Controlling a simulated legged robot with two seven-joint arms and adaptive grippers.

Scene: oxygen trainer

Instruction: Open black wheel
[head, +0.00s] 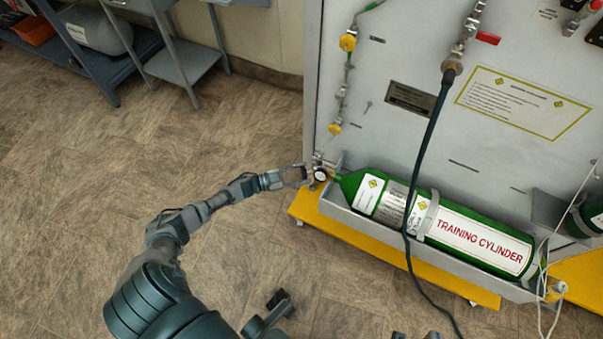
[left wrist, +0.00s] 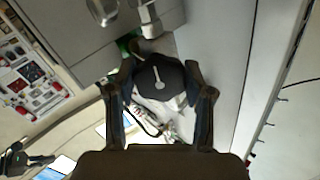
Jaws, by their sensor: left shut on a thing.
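The black wheel (left wrist: 160,80) is a dark, many-sided knob with a light mark on its face, in the middle of the left wrist view. My left gripper (left wrist: 160,100) has a finger on each side of the wheel and is shut on it. In the head view my left gripper (head: 303,175) is at the neck end of the green training cylinder (head: 400,209), beside a small round dial (head: 320,174). The wheel is hard to make out there. Dark parts at the bottom edge of the head view look like mine; I cannot make out the right gripper's jaws.
The cylinder lies in a grey tray (head: 365,226) on a yellow base (head: 335,230) against a grey panel (head: 400,60). A black hose (head: 424,150) hangs across the cylinder. Yellow valves (head: 348,42) are above. A grey trolley (head: 185,65) stands at upper left. The floor at left is clear.

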